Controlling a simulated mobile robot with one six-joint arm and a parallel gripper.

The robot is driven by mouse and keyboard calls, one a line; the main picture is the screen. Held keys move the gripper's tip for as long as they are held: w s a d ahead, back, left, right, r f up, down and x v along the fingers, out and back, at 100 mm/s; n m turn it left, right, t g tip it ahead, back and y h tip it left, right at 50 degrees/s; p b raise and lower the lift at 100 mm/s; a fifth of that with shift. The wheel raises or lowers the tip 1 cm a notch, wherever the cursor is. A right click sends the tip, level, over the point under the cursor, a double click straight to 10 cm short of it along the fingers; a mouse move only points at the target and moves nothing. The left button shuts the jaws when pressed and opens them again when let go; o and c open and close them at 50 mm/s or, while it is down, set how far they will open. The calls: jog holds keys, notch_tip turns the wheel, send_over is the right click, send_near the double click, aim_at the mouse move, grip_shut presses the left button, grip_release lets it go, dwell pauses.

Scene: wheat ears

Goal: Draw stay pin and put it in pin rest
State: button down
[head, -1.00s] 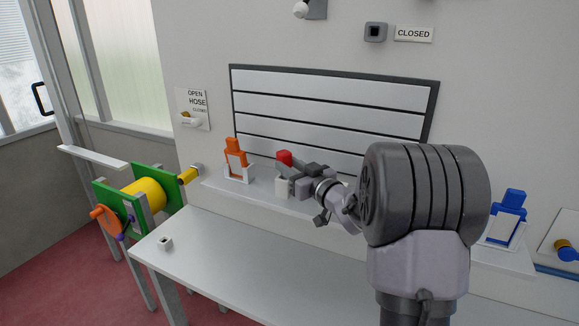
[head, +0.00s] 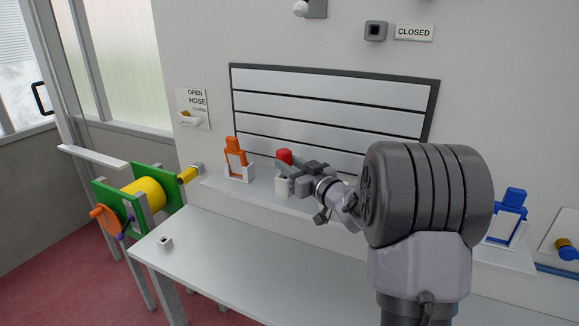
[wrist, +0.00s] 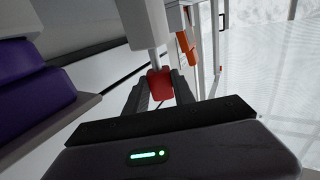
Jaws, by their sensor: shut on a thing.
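I cannot tell for sure whether the red part is the stay pin. A small white socket (head: 165,243) with a dark opening is on the table's left end; it may be the pin rest.
An orange piece in a white holder (head: 237,161) stands left of my gripper, and a blue one (head: 511,212) far right. A green-framed yellow reel (head: 140,195) is left of the table. The tabletop (head: 260,263) is mostly clear.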

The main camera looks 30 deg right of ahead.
jog(key=shift+r+p, duration=0.7)
jog(key=shift+r, duration=0.6)
jog(key=shift+b, duration=0.5)
dwell(0.5)
jog(key=shift+f+b, duration=1.95)
jog(key=shift+f, duration=0.2)
jog(key=c, duration=1)
grip_release()
jog(key=shift+o, duration=0.2)
jog(key=s+d+p, duration=0.2)
jog(key=s, duration=1.5)
jog(key=shift+s+d, duration=0.15)
jog(key=shift+d, duration=0.05)
jog(key=shift+r, duration=0.1)
